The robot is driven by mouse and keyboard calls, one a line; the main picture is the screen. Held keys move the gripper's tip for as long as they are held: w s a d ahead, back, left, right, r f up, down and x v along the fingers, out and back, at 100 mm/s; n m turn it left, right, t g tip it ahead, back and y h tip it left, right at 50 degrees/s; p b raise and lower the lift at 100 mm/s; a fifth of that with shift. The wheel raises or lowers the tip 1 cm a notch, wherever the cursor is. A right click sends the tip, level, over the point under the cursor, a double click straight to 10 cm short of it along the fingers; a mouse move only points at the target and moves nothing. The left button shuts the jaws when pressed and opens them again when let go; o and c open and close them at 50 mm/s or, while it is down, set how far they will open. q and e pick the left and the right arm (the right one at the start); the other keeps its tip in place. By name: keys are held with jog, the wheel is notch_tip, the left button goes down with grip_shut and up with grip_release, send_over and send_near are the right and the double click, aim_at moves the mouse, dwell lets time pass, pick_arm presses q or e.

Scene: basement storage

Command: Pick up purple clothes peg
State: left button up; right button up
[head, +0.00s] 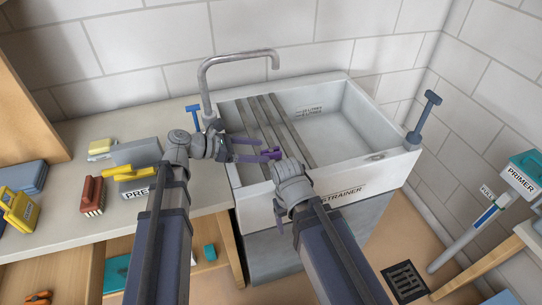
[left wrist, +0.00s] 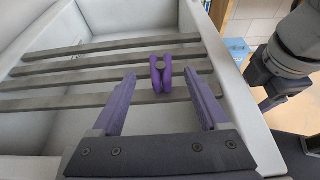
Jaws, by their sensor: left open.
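The purple clothes peg (head: 271,154) lies at the slats across the sink, and it shows upright in the picture in the left wrist view (left wrist: 161,74). My left gripper (head: 261,151) is open over the sink, its fingers pointing at the peg. In the left wrist view its two fingertips (left wrist: 160,78) stand left and right of the peg, with a gap on each side. The peg is not held. My right gripper (head: 279,213) is partly hidden by its own wrist near the sink's front wall, and its jaws cannot be made out.
The white sink (head: 386,138) has several grey slats (head: 290,130) across its left part and a tap (head: 236,57) behind. The counter (head: 72,225) at left holds a red brush (head: 93,196), yellow items and grey boxes. A blue-handled tool (head: 424,115) stands at the sink's right corner.

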aim_at(267, 151)
pick_arm(q)
jog(key=x, duration=0.3)
jog(key=shift+b, duration=0.35)
jog(key=shift+s, duration=0.1)
grip_shut()
